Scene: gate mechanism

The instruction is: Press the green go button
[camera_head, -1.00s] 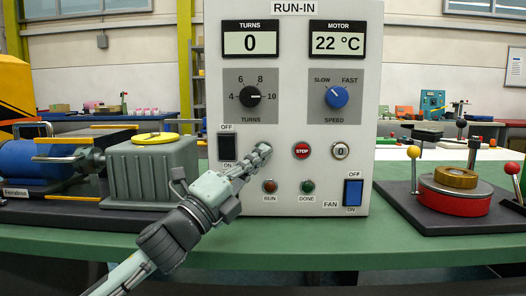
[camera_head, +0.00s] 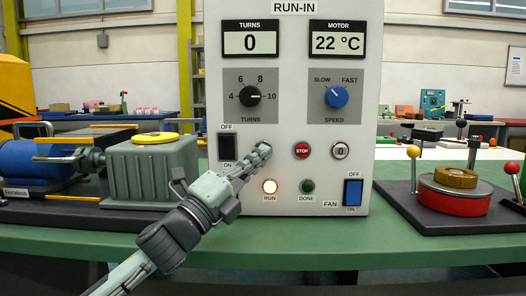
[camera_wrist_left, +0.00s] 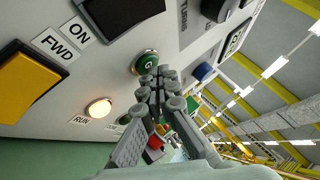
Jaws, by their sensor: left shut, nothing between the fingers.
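The run-in panel (camera_head: 290,226) stands upright on the green bench. The green go button (camera_wrist_left: 145,62) shows in the left wrist view, right at the fingertips; in the head view my fingers mostly hide it. My left gripper (camera_head: 262,150) is shut and empty, with its tips at the panel face where the button is. It also shows in the left wrist view (camera_wrist_left: 160,76). I cannot tell whether the tips still touch the button. The RUN lamp (camera_head: 270,186) is lit; it glows in the left wrist view too (camera_wrist_left: 99,107). My right gripper is not in view.
The red STOP button (camera_head: 302,150) and the round counter button (camera_head: 340,150) sit right of my gripper. A dark switch (camera_head: 227,147) lies to its left, and the blue fan switch (camera_head: 353,192) lower right. A gearbox (camera_head: 150,172) stands left of the panel.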

